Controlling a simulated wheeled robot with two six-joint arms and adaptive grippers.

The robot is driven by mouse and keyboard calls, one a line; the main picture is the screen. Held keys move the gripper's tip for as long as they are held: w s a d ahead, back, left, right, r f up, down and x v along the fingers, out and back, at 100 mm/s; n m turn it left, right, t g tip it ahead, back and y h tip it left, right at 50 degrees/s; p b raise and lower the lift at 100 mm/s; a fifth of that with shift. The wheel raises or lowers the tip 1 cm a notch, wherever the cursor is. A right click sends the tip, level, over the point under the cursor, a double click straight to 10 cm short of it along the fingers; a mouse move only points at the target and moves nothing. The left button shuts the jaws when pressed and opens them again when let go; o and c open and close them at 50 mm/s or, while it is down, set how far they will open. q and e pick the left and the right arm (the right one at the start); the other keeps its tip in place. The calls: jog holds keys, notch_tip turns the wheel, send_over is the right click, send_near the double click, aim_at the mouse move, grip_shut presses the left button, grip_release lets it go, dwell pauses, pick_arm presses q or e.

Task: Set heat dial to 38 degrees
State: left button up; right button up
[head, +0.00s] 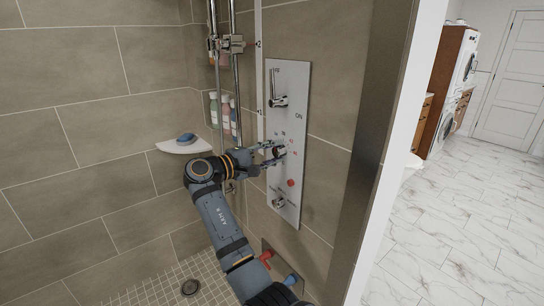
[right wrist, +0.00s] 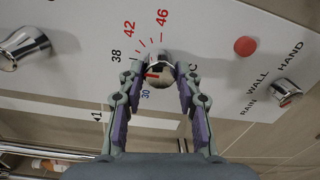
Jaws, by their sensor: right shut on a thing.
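The heat dial (head: 279,151) is a round metal knob on the white shower panel (head: 290,80). My right gripper (head: 272,154) is shut on it, with one finger on either side. In the right wrist view the dial (right wrist: 160,66) sits between the fingertips of the right gripper (right wrist: 163,74). Around it are the numbers 38, 42, 46 in red and black and 30 in blue. A red mark on the dial faces left, between 38 and 30; the exact reading is unclear, as the left finger covers part of the scale. My left gripper is not in view.
Above the dial is a lever (head: 279,101) marked ON. Below are a red button (head: 291,183) and a knob (right wrist: 285,92) marked rain, wall, hand. A shower rail (head: 236,70) with bottles stands left; a corner shelf (head: 184,146) holds a blue item.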

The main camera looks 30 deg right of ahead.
dwell(0.4)
jog(key=o, duration=1.1)
jog(key=shift+o, duration=0.2)
jog(key=shift+a, duration=0.15)
jog(key=a, duration=0.7)
jog(key=shift+s, duration=0.25)
jog(key=shift+a+r, duration=0.1)
